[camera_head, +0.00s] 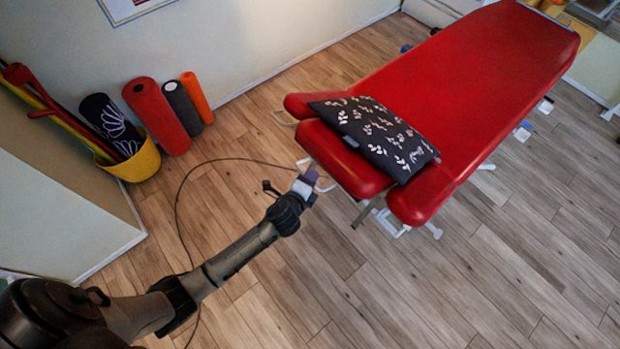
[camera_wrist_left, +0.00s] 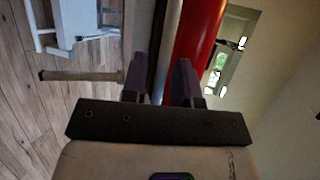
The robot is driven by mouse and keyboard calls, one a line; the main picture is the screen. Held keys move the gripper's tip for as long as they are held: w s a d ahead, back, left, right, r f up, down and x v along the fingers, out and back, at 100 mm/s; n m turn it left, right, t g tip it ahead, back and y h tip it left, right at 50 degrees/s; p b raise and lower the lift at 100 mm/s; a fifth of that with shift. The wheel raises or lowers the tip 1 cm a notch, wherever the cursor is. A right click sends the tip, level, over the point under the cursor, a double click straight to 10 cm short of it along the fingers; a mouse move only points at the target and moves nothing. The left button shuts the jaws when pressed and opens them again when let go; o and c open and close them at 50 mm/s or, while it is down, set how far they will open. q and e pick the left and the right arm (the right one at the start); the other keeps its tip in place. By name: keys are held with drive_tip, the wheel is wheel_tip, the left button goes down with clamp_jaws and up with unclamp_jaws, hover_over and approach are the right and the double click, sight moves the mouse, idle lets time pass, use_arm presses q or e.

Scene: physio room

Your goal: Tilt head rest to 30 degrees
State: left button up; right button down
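The red treatment table (camera_head: 490,70) stands at the upper right. Its head rest (camera_head: 343,160) is the middle pad at the near end, between two side pads, and looks roughly level. A dark pillow with white leaves (camera_head: 375,133) lies over the head end and hides part of it. My left gripper (camera_head: 312,180) is just off the near left end of the head rest. In the left wrist view my two purple fingers (camera_wrist_left: 160,85) are apart, with the red pad (camera_wrist_left: 198,40) and a grey bar beyond them. I cannot tell whether they touch it. My right gripper is out of view.
A yellow basket (camera_head: 132,163) with rolled mats and foam rollers (camera_head: 180,108) stand by the left wall. A thin dark cable (camera_head: 180,215) loops over the floor. White frame parts (camera_head: 395,227) show under the table. The wooden floor (camera_head: 440,300) at front right is clear.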

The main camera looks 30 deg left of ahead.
use_arm(q)
drive_tip(key=shift+o, duration=0.6)
drive_tip(key=shift+s, duration=0.1)
drive_tip(key=v, duration=1.3)
drive_tip(key=shift+s, duration=0.4)
